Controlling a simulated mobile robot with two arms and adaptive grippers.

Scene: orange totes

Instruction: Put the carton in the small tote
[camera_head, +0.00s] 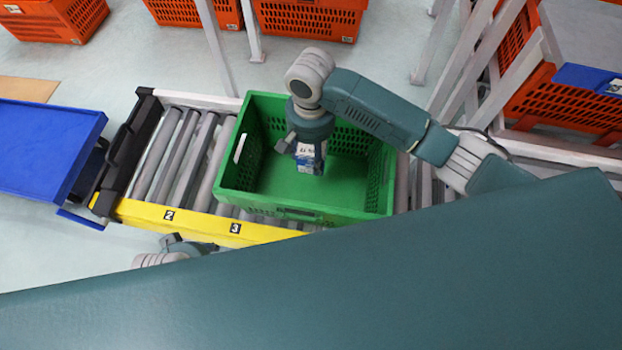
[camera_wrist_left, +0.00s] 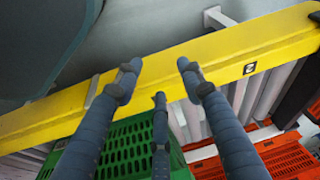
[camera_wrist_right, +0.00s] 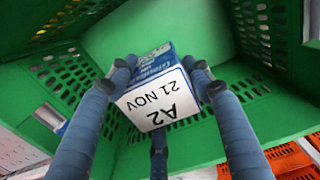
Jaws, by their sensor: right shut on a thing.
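The carton (camera_head: 306,155) is a small blue and white box with a white label reading "A2 21 NOV" in the right wrist view (camera_wrist_right: 160,95). My right gripper (camera_head: 303,147) is shut on it, with fingers on both its sides. The tote looks otherwise empty and stands on the roller conveyor. My left gripper (camera_head: 190,246) is by the conveyor's near yellow edge; in the left wrist view (camera_wrist_left: 157,65) it is open and empty.
The conveyor's yellow rail (camera_head: 190,222) runs along the near side, with bare rollers (camera_head: 180,150) left of the tote. A blue cart (camera_head: 45,150) stands at the left. Orange totes (camera_head: 305,20) stand at the back, and metal posts (camera_head: 232,45) rise behind the conveyor.

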